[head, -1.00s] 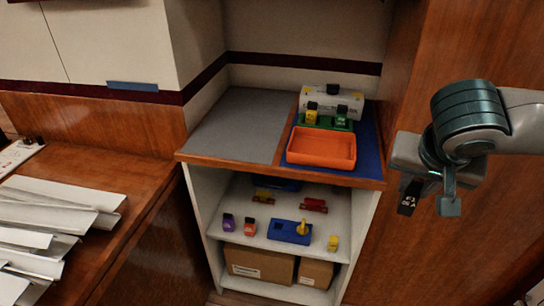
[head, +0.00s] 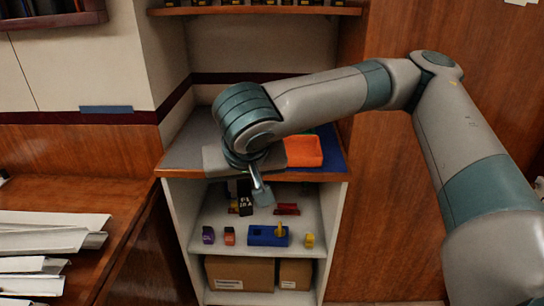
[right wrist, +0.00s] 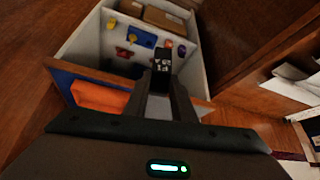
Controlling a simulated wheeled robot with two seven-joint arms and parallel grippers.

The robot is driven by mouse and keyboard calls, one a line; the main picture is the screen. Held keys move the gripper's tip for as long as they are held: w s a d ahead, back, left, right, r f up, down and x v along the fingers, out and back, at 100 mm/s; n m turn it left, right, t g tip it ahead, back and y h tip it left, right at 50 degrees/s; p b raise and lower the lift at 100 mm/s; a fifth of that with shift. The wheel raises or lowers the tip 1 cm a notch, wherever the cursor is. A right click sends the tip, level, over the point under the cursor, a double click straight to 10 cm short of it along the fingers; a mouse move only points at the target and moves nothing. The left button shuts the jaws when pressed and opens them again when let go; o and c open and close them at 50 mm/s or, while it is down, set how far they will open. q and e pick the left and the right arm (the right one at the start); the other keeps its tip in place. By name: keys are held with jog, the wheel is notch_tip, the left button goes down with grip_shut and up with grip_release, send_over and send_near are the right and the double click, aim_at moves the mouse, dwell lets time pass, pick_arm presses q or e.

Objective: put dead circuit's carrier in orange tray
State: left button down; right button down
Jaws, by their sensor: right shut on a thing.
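My right gripper (head: 253,190) is shut on a small black carrier (head: 245,197) with white markings, held in front of the cabinet's worktop edge. In the right wrist view the black carrier (right wrist: 161,60) sits between the fingertips of the gripper (right wrist: 161,76). The orange tray (head: 304,152) is on the worktop, just right of my wrist, its left part hidden by my arm. In the right wrist view the tray (right wrist: 97,96) is left of the fingers and looks empty where visible. The carrier is apart from the tray. My left gripper is not in view.
The blue mat (head: 329,147) lies under the tray. The shelf below holds a blue block (head: 268,236) and several small coloured pieces; cardboard boxes (head: 240,273) are beneath. A high shelf (head: 255,11) carries a row of dark items. Panels (head: 45,232) lie at left.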

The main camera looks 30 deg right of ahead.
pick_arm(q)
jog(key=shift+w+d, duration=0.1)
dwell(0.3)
